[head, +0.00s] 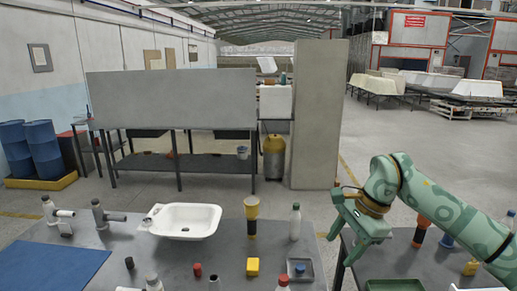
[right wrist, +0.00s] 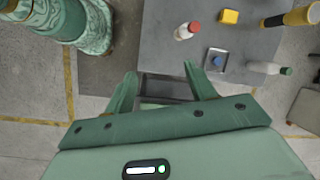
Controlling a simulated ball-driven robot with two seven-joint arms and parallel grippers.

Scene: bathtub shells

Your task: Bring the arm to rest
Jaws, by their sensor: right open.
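My right gripper (head: 338,213) is at the right in the head view, raised near the gap between the two tables. Its green arm comes in from the right edge. In the right wrist view the two fingers (right wrist: 160,72) are spread apart with nothing between them. They point toward the grey table (right wrist: 160,40), whose edge lies below them. My left gripper is in neither view.
A white bottle (head: 295,222), yellow-headed torch (head: 251,215), yellow block (head: 252,266) and small grey tray (head: 291,275) stand left of the gripper. A white basin (head: 185,221) sits farther left. A green tray (head: 393,286) lies on the right table.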

